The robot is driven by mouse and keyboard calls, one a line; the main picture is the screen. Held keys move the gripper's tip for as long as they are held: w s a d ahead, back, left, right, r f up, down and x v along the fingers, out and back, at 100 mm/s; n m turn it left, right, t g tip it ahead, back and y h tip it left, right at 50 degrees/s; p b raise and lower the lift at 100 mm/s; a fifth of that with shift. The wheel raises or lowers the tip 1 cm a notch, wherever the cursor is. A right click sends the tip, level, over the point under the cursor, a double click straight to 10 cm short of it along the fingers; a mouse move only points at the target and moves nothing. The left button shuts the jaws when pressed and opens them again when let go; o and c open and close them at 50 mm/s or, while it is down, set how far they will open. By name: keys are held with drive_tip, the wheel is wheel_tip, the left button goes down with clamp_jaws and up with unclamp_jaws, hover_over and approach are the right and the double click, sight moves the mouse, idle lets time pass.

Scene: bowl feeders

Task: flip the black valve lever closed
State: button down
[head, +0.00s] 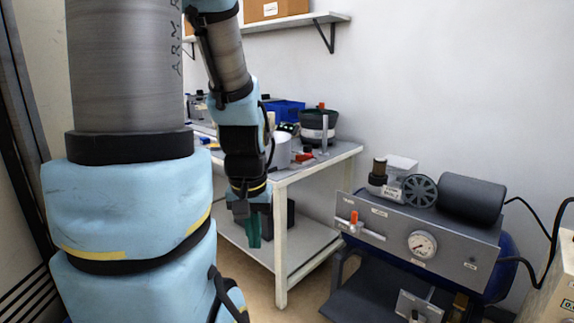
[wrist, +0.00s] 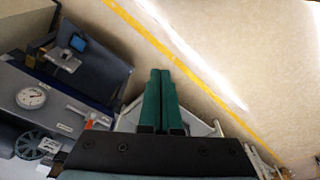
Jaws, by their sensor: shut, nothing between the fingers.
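My gripper (head: 254,238) has green fingers and hangs pointing down in front of the white workbench, left of the compressor panel. In the wrist view its fingers (wrist: 160,80) lie side by side, shut and empty, over bare floor. I cannot make out a black valve lever for certain in either view. The grey panel (head: 375,236) carries a lever with an orange handle (head: 354,217) at its left end. An orange-tipped lever (wrist: 88,124) also shows in the wrist view, left of the fingers. My gripper is apart from the panel and its lever.
A round gauge (head: 422,244) and a black cylinder (head: 472,197) sit on the compressor unit. A grey bracket (head: 418,306) stands low in front. The workbench (head: 315,165) holds bowls and bins. Open floor lies between bench and compressor.

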wheel_tip(320, 180, up, 2)
drive_tip(key=shift+p, duration=0.35)
drive_tip(key=c, duration=1.5)
unclamp_jaws()
drive_tip(key=shift+r, duration=0.15)
drive_tip(key=o, duration=0.3)
drive_tip(key=shift+o, duration=0.8)
drive_tip(key=shift+w+d+f, duration=0.1)
drive_tip(key=shift+f, duration=0.15)
drive_tip(key=o, duration=0.4)
drive_tip(key=shift+m, duration=0.9)
drive_tip(key=w+d+f+b, duration=0.3)
drive_tip(key=w+d+f, duration=0.1)
drive_tip(key=w+d+f+b, duration=0.2)
drive_tip(key=w, duration=0.1)
drive_tip(key=shift+w+f+b, duration=0.1)
drive_tip(key=shift+f+b, duration=0.2)
drive_tip(key=shift+f, duration=0.05)
drive_tip(key=shift+c, duration=0.2)
drive_tip(key=m+h+b, duration=0.5)
drive_tip(key=b, duration=1.3)
approach(415, 311)
drive_tip(key=b+x, duration=0.1)
drive_tip(key=x, duration=0.9)
drive_tip(key=shift+w+f, duration=0.15)
drive_tip(key=shift+f, duration=0.1)
